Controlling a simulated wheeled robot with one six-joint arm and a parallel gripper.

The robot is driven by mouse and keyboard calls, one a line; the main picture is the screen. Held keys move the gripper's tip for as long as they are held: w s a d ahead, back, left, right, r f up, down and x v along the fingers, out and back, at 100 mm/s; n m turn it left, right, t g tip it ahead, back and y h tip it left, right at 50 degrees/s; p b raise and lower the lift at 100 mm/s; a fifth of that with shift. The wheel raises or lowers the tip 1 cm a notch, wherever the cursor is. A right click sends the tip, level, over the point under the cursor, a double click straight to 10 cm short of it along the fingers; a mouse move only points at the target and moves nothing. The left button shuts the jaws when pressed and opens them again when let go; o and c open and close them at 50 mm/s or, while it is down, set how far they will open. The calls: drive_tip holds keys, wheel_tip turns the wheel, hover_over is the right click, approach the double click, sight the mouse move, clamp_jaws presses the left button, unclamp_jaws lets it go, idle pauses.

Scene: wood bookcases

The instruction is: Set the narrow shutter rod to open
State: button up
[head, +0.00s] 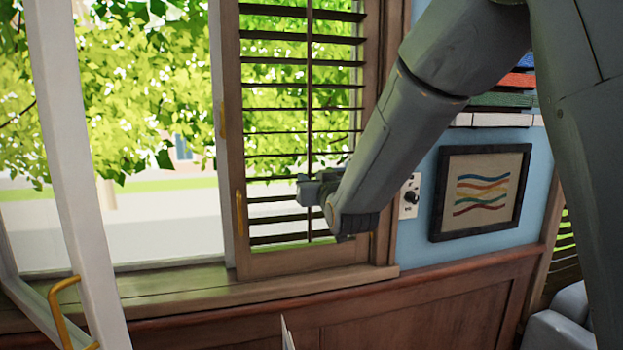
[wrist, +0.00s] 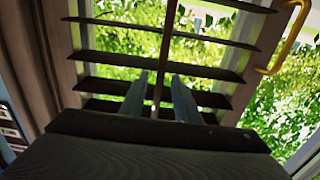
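The narrow shutter rod (head: 310,100) is a thin dark upright bar down the middle of the brown slatted shutter (head: 246,160). The slats stand apart, with leaves and light showing between them. My gripper (head: 309,189) is at the lower part of the rod in the head view. In the wrist view the fingers of my gripper (wrist: 160,84) are spread, with the rod (wrist: 167,45) running between them. A gap shows on both sides of the rod. The rod's lower end is hidden behind my gripper in the wrist view.
A white window frame (head: 70,150) with a brass handle (head: 62,290) stands open at left. A wooden sill (head: 170,290) runs below. Right of the shutter are a wall switch plate (head: 409,196) and a framed picture (head: 480,192).

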drive_tip(key=shift+s+r, duration=0.1)
drive_tip(key=b+v, duration=0.2)
drive_tip(key=v, duration=0.5)
drive_tip(key=shift+s+b, duration=0.3)
drive_tip(key=shift+b, duration=0.05)
drive_tip(key=shift+d, duration=0.2)
drive_tip(key=s+d+f+m+g+h, duration=0.1)
drive_tip(key=s+d+f+g, duration=0.25)
drive_tip(key=f, duration=0.35)
drive_tip(key=s+d+f+g+h, duration=0.2)
drive_tip(key=d+f, duration=0.2)
drive_tip(key=f, duration=0.3)
drive_tip(key=s+d+f+m+g+h, duration=0.1)
drive_tip(key=s+d+f+g, duration=0.2)
drive_tip(key=f, duration=0.4)
drive_tip(key=s+d+f+g, duration=0.3)
drive_tip(key=s+f, duration=0.1)
drive_tip(key=s, duration=0.4)
drive_tip(key=s+d+f+m+g+h, duration=0.1)
drive_tip(key=s+d+f+g, duration=0.2)
drive_tip(key=s, duration=0.6)
drive_tip(key=shift+s+d+f+g, duration=0.4)
drive_tip(key=shift+f+g, duration=0.35)
drive_tip(key=shift+f, duration=0.2)
